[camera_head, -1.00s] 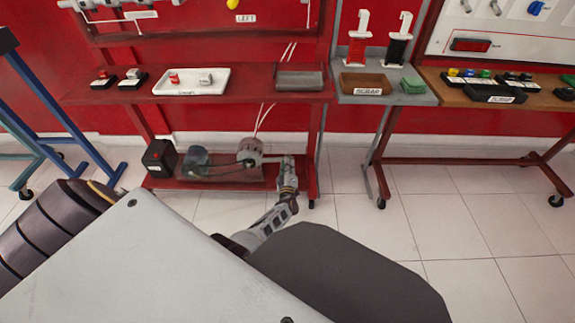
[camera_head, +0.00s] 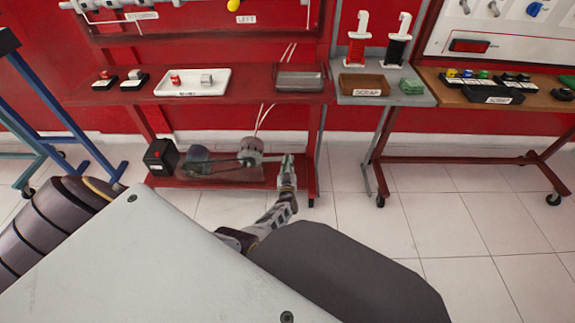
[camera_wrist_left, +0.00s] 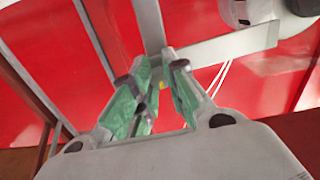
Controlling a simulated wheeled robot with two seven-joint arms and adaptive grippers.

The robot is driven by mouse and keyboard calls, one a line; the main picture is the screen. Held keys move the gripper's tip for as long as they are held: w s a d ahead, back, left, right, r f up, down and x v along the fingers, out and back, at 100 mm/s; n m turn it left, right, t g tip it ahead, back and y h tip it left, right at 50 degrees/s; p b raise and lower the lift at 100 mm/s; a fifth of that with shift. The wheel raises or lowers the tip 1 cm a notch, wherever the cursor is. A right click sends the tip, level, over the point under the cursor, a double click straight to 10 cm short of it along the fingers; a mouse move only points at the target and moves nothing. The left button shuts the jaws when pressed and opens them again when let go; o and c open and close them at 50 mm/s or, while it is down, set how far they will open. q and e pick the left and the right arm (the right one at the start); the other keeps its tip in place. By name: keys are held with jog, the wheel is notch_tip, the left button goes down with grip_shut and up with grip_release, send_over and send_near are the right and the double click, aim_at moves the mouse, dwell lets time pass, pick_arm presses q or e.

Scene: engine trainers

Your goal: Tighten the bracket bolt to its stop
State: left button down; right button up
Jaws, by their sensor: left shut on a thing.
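My left gripper (camera_head: 287,163) is at the right end of the lower red shelf. In the left wrist view its green-padded fingers (camera_wrist_left: 162,72) close around a thin grey bar (camera_wrist_left: 150,28). A small yellow spot (camera_wrist_left: 163,85) shows between the fingers. A flat grey bracket arm (camera_wrist_left: 230,47) runs right from there to a round grey unit (camera_wrist_left: 250,10). In the head view this round unit (camera_head: 250,150) stands on the shelf, left of the gripper. I cannot make out the bolt itself; the fingers and the bar cover that spot. My right gripper is out of view.
The lower shelf (camera_head: 210,183) also carries a black box (camera_head: 160,156) and a dark round part (camera_head: 198,157). The upper red shelf (camera_head: 250,98) with a white tray (camera_head: 192,82) hangs above. A grey table leg stands right of my gripper. The tiled floor is clear.

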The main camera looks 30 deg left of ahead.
pick_arm(q)
jog(key=shift+f+m, duration=0.1)
jog(key=shift+m, duration=0.4)
jog(key=c, duration=1.4)
grip_release()
jog(key=shift+n, duration=0.5)
